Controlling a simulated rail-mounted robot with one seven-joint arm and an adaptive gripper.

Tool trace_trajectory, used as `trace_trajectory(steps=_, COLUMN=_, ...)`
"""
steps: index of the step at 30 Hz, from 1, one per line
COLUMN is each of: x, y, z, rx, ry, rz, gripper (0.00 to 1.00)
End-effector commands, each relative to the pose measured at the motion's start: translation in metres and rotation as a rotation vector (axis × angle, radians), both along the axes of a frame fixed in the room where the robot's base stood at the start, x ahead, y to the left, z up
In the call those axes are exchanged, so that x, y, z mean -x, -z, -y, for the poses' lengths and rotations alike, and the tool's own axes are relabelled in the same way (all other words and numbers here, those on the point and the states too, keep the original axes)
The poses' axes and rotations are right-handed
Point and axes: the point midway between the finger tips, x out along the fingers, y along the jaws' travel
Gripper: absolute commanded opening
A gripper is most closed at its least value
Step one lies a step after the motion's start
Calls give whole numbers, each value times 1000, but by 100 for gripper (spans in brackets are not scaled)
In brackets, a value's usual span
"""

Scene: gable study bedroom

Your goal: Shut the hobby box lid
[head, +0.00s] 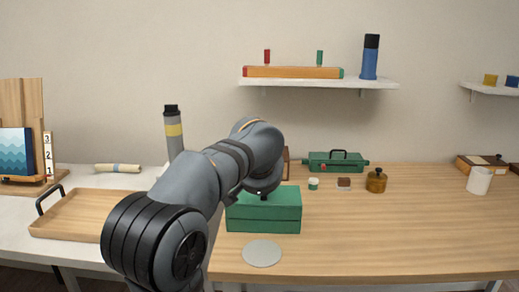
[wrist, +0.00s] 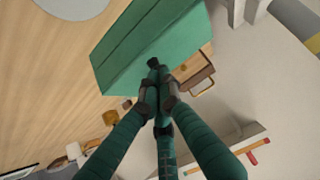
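A green box (head: 264,220) stands on the wooden desk, in front of and below the end of my arm; I take it for the hobby box. A dark line runs across its near face. In the wrist view the green box (wrist: 165,35) fills the upper part, also crossed by a dark line. The frames do not show clearly how its lid stands. My gripper (wrist: 157,88) has its fingers drawn together, with nothing clearly between them. Its tips are close to the box's edge; contact cannot be told. In the head view my arm hides most of the gripper (head: 263,194).
A grey disc (head: 262,253) lies in front of the box. A smaller green case (head: 336,162) with a black handle, a brown jar (head: 376,181) and a white cup (head: 479,181) stand further back. A wooden tray (head: 85,215) is left. The desk's right front is clear.

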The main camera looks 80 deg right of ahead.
Motion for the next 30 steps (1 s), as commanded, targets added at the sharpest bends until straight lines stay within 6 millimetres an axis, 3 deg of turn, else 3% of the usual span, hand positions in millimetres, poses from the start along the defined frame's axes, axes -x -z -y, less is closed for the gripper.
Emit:
trace_trajectory(steps=1, x=0, y=12, z=-2, rx=-27, ry=0, rz=8, gripper=0)
trace_trajectory(steps=8, x=-1, y=10, z=-3, rx=-27, ry=0, rz=8, gripper=0)
trace_trajectory(steps=13, x=-2, y=-13, z=-4, rx=-18, ry=-3, rz=5, gripper=0)
trace_trajectory(steps=17, x=-4, y=-47, z=-6, rx=-2, ry=-6, rz=1, gripper=0)
trace_trajectory(steps=20, x=-2, y=-28, z=-30, rx=1, ry=-3, rz=1, gripper=0)
trace_trajectory(steps=30, x=0, y=-18, z=-62, rx=3, ry=-3, rz=0, gripper=0)
